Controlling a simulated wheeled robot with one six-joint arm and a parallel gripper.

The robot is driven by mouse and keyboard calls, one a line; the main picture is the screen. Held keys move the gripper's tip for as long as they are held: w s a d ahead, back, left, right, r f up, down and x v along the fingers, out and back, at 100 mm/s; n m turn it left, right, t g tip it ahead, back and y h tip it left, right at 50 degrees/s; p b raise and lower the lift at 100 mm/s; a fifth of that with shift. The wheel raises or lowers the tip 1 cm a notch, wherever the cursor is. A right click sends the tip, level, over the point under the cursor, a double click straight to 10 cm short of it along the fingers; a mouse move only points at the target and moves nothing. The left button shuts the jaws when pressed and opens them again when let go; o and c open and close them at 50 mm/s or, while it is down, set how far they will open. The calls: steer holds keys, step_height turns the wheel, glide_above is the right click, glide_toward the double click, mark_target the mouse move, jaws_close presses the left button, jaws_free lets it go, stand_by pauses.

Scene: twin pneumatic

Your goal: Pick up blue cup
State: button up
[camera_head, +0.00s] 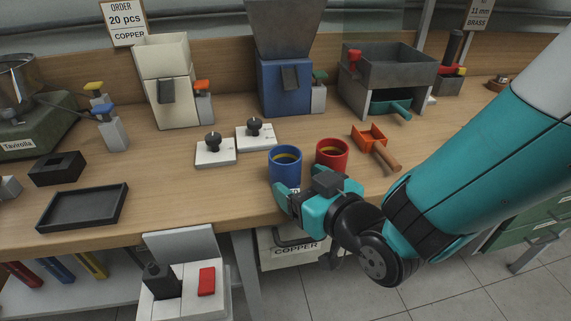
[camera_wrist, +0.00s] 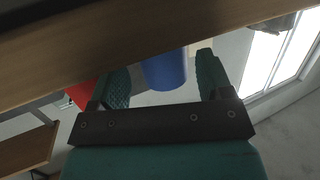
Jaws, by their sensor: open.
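The blue cup (camera_head: 285,168) stands upright on the wooden bench near its front edge, with something yellowish inside. It also shows in the wrist view (camera_wrist: 165,72), between my two fingers, with a gap on each side. My gripper (camera_head: 291,194) is open at the front edge of the bench, close in front of the blue cup. In the wrist view my gripper (camera_wrist: 162,66) has its teal fingers apart and holds nothing. How far the fingers reach along the cup's sides is unclear.
A red cup (camera_head: 332,153) stands close right of the blue cup. An orange scoop (camera_head: 372,140) lies farther right. Two white plates with black knobs (camera_head: 215,151) sit behind left. A black tray (camera_head: 84,206) lies at left. Dispensers, including a blue one (camera_head: 284,88), line the back.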

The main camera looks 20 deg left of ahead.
mark_target(293, 177)
steer(key=shift+x, duration=1.95)
steer(key=shift+r, duration=0.2)
steer(key=c, duration=0.7)
steer(key=shift+a+r, duration=0.1)
steer(key=shift+r, duration=0.05)
